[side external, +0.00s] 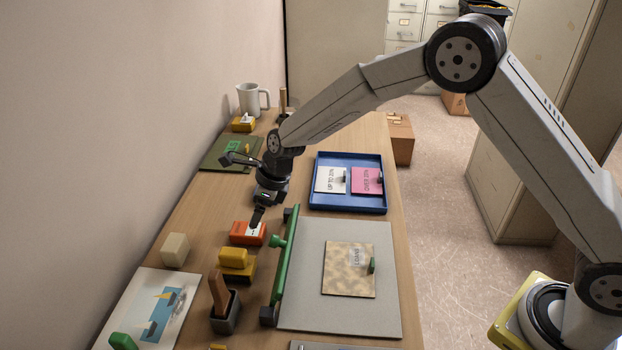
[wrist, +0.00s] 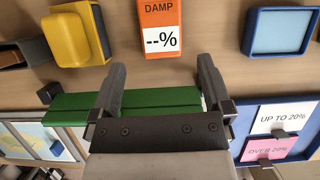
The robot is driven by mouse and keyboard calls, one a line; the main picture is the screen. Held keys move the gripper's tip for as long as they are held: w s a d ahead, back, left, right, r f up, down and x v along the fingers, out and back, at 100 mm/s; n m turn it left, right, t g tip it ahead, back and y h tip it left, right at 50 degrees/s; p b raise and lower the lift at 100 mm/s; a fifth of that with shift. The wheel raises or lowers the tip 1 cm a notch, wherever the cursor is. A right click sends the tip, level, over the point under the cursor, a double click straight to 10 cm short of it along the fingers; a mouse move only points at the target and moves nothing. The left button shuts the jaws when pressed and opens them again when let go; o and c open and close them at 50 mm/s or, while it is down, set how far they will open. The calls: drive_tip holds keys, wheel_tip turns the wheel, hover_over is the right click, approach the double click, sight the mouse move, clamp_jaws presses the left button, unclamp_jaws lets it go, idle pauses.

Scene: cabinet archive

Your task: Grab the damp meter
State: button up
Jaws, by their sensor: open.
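The damp meter (side external: 247,234) is a small orange block with a white display, lying on the wooden bench in the side view. In the wrist view the damp meter (wrist: 160,14) stands at top centre, marked DAMP and "--%", its top cut off by the frame. My gripper (side external: 257,218) is just above the meter's right part in the side view. In the wrist view my gripper (wrist: 161,72) is open with nothing between its fingers. The meter appears beyond the fingertips, in line with the gap. I cannot tell the exact height between them.
A green bar (side external: 286,255) runs along the grey board (side external: 310,310) close to the meter. A yellow block (side external: 233,257) stands nearer the camera. The blue tray (side external: 347,208) holds two cards. A blue-rimmed object (wrist: 279,32) lies right of the meter in the wrist view.

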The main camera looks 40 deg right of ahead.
sight(247, 228)
drive_tip(key=shift+w+a+f, duration=0.1)
drive_tip(key=shift+w+a, duration=0.05)
drive_tip(key=shift+a, duration=0.05)
drive_tip(key=shift+f, duration=0.15)
drive_tip(key=shift+x, duration=1.15)
drive_tip(key=shift+x, duration=2.6)
drive_tip(key=shift+w, duration=0.15)
drive_tip(key=shift+c, duration=0.2)
drive_tip(key=c, duration=1.2)
